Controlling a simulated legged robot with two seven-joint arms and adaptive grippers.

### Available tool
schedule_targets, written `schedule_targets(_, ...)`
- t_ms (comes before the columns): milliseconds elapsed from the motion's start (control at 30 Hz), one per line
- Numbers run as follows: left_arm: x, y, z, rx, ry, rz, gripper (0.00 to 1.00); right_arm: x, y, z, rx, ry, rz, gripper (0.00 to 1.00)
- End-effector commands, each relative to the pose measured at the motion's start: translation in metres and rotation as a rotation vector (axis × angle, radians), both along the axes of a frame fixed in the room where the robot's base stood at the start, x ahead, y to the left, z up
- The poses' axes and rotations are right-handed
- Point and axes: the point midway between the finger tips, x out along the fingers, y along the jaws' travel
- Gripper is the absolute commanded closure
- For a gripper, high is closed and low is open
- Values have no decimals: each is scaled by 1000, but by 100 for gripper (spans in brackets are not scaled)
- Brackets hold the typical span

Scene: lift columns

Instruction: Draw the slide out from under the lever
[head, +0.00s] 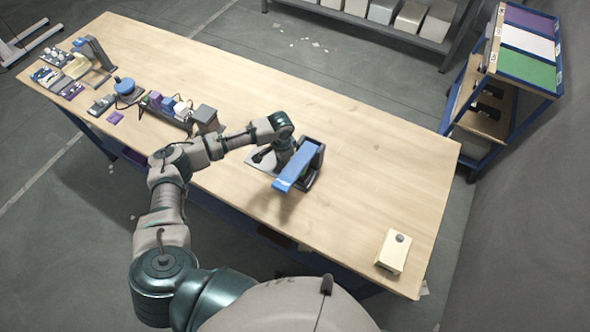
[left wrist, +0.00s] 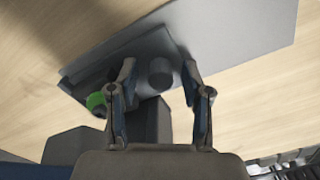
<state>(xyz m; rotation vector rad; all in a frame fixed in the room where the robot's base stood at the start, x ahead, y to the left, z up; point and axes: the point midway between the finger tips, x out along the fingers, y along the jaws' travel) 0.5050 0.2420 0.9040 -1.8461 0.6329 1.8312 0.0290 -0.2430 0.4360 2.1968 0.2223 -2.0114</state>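The blue lever (head: 298,167) slopes from a dark stand (head: 316,160) near the table's middle. My left gripper (head: 263,156) is low beside it, over a light grey plate (head: 250,163). In the left wrist view my left gripper (left wrist: 160,76) is open, with a finger on each side of a short dark round knob (left wrist: 160,73). Gaps show between the knob and both fingers. The knob appears to belong to a dark flat piece (left wrist: 100,68), probably the slide, partly hidden by the fingers. The light plate (left wrist: 235,35) lies beyond it. My right gripper is not in view.
A green round button (left wrist: 96,100) and a dark block (left wrist: 150,125) are close to the left finger. A beige block with a knob (head: 393,252) sits at the table's right end. Several small items fill the left end.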

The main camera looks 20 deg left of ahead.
Motion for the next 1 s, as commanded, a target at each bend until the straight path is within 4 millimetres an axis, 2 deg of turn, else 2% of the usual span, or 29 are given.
schedule_targets(33, -5, 2, -8, 7, 15, 0, 76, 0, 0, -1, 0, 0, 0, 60)
schedule_targets(133, -5, 2, -9, 7, 16, 0, 86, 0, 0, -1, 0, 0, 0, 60)
schedule_targets(433, -5, 5, -9, 8, 17, 1, 86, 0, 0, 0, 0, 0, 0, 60)
schedule_targets(1000, 0, 40, -9, 9, 16, 4, 86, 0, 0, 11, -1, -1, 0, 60)
